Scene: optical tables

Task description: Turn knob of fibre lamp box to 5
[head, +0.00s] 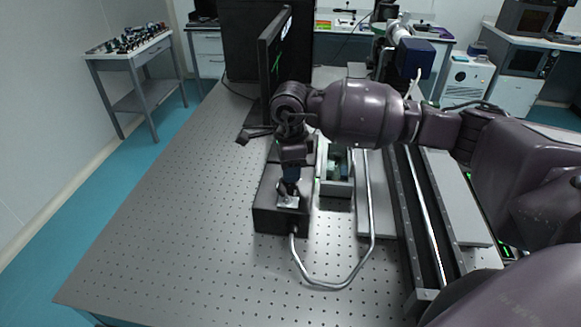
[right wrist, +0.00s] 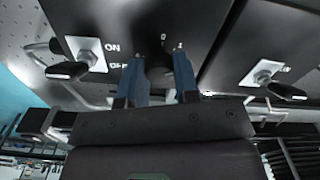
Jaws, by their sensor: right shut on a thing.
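The fibre lamp box (head: 265,215) is a black box on the perforated table, with a bent metal light guide (head: 330,284) coming from its front. My right gripper (head: 288,188) reaches down onto the box from above. In the right wrist view, its two blue fingers (right wrist: 160,58) stand a little apart against the box face (right wrist: 205,22), shut on the dark knob between them. The knob is hardly distinguishable from the black face, so its pointer cannot be read. A "0" mark shows just beyond the fingertips. My left gripper is not in view.
In the right wrist view, a switch (right wrist: 88,54) marked ON and OFF is left of the fingers, and another similar switch (right wrist: 265,74) is to the right. A monitor (head: 272,60) stands behind the box. A long rail (head: 430,215) lies to the right. The table's left side is clear.

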